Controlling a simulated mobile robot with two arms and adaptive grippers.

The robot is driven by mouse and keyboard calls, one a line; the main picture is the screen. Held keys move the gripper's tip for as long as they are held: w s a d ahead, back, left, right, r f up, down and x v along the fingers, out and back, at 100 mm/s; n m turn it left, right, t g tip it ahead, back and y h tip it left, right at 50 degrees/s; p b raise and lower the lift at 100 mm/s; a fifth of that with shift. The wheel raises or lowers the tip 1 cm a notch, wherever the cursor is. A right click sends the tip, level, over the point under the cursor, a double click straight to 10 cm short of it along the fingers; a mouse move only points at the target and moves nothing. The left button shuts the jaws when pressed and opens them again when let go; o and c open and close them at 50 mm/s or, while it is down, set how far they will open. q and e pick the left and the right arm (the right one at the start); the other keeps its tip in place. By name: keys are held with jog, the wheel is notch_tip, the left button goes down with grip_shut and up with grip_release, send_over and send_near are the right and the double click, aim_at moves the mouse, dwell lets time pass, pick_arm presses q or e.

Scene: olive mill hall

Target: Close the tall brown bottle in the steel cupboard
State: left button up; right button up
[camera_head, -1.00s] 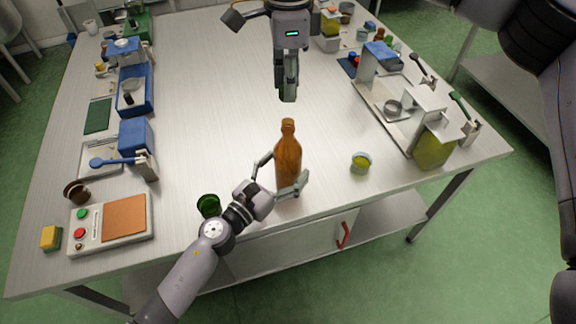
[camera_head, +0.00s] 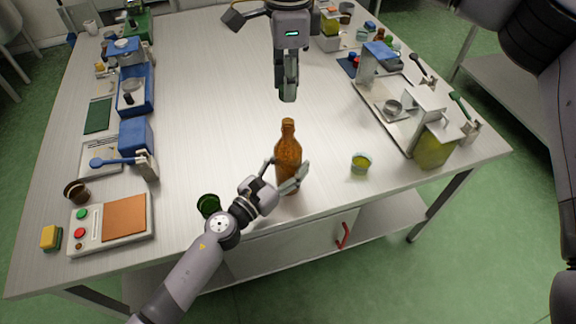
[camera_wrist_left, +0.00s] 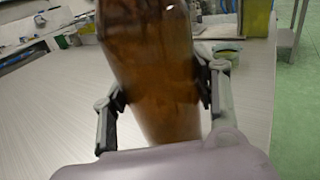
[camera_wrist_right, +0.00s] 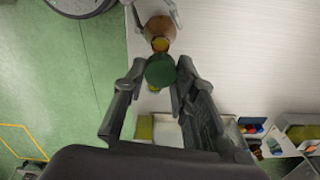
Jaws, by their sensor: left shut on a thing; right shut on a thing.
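The tall brown bottle (camera_head: 288,158) stands upright near the front edge of the steel table. My left gripper (camera_head: 281,177) is shut around its lower body. In the left wrist view the bottle (camera_wrist_left: 155,70) fills the space between both fingers. My right gripper (camera_head: 288,97) points down above and behind the bottle, apart from it. In the right wrist view it is shut on a round green cap (camera_wrist_right: 160,71); the bottle top (camera_wrist_right: 160,28) shows beyond the cap. A cupboard front with a red handle (camera_head: 343,235) is under the table.
A small yellow-green cup (camera_head: 361,163) stands right of the bottle and a dark green cup (camera_head: 208,205) left of it. A panel with buttons (camera_head: 110,222) is at the front left. A metal rack (camera_head: 398,112) stands at right. The table middle is clear.

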pick_arm(q)
jog(key=c, duration=1)
pick_arm(e)
send_over(289, 122)
jog(key=shift+f, duration=2.5)
jog(key=shift+f, duration=0.9)
jog(key=shift+f, duration=0.55)
pick_arm(q)
grip_shut()
